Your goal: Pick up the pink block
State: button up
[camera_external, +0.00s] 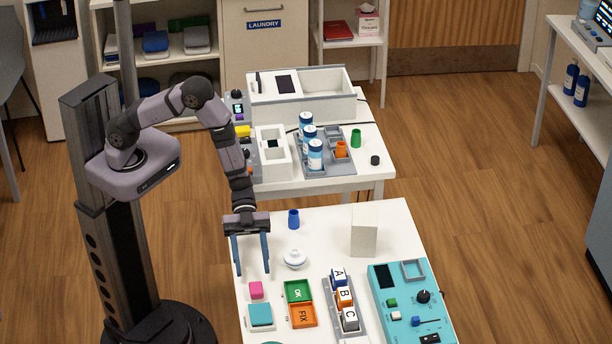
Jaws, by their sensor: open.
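The pink block (256,290) lies on the white table (330,228) near its left edge, just above a teal block in the picture. My gripper (252,270) points down over the left side of the table. Its two blue-grey fingers are apart and nothing shows between them. The fingertips appear a little above the pink block in the picture. Their exact height over the table is hard to tell. The whole top of the pink block is visible.
A teal block (260,314), green OK tray (298,291), orange FIX tray (303,316) and white lidded item (295,259) are close by. A blue cup (293,219), lettered-block rack (352,322), white folded card (364,238) and teal control panel (412,300) stand farther right or back.

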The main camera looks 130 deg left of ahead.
aim_at(255, 283)
jog(key=shift+p+x, duration=0.3)
jog(key=shift+x, duration=0.8)
jog(key=shift+w+d+r+p, duration=0.1)
jog(key=shift+w+d+p, duration=0.2)
jog(key=shift+w+d, duration=0.1)
jog(key=shift+p+x, duration=0.6)
jog(key=shift+x, duration=1.45)
jog(key=shift+w+r, duration=0.1)
jog(key=c, duration=1.1)
